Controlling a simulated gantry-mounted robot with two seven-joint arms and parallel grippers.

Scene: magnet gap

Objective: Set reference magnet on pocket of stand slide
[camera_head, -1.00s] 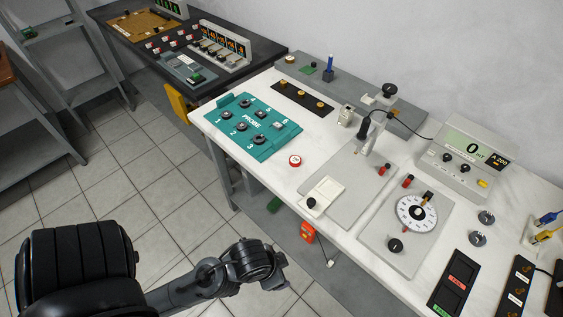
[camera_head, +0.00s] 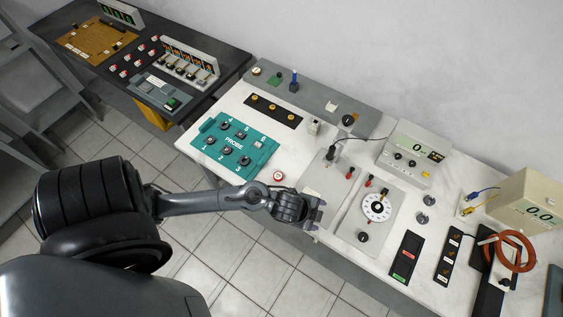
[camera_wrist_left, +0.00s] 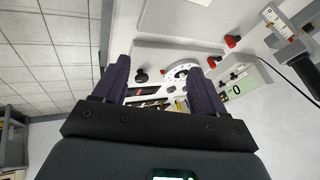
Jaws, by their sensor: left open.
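My left gripper (camera_head: 318,214) is open and empty, above the front edge of the white bench. Its two dark fingers (camera_wrist_left: 160,85) are spread apart in the left wrist view. The grey stand plate (camera_head: 318,178) lies just beyond it, with the probe post (camera_head: 331,152) upright at its back; the post also shows in the left wrist view (camera_wrist_left: 292,42). The pale slide on the plate is mostly hidden behind my gripper. A small red disc with a white top (camera_head: 279,176) lies on the bench left of the plate; I cannot tell if it is the reference magnet. My right gripper is out of view.
A teal probe board (camera_head: 234,142) lies left of the stand. A dial panel (camera_head: 378,209) and a gauss meter (camera_head: 409,150) are to its right. A cable runs from the post. An orange coil (camera_head: 515,250) sits at the far right. Tiled floor lies in front.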

